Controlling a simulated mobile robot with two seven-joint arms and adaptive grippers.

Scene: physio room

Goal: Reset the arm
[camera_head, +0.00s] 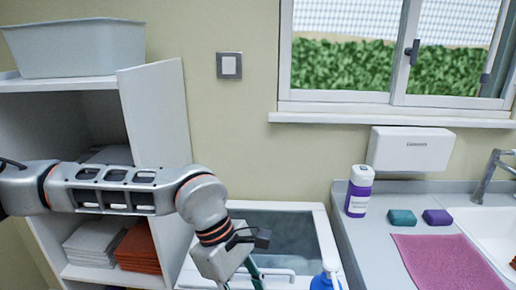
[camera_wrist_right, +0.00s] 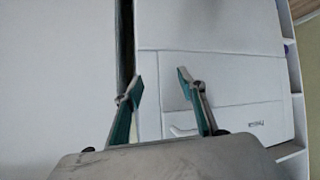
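My left arm reaches in from the left of the head view, in front of the shelf unit. Its gripper (camera_head: 254,273) points down over the front of the open white bin, and the fingers are seen edge-on and partly cut off by the lower edge, so their opening cannot be read. My right gripper (camera_wrist_right: 161,76) shows in the right wrist view with its two teal fingers spread apart and nothing between them. It faces a white panelled front (camera_wrist_right: 222,120) with a handle and small dark lettering. My right arm is not in the head view.
The shelf unit (camera_head: 160,115) holds a grey tub (camera_head: 75,50), white folded cloths (camera_head: 92,243) and orange ones (camera_head: 137,248). Right of the open bin (camera_head: 325,236), the counter (camera_head: 375,240) carries a purple-white bottle (camera_head: 359,192), two small blocks and a pink cloth (camera_head: 447,262). A blue-topped bottle (camera_head: 326,278) stands low centre.

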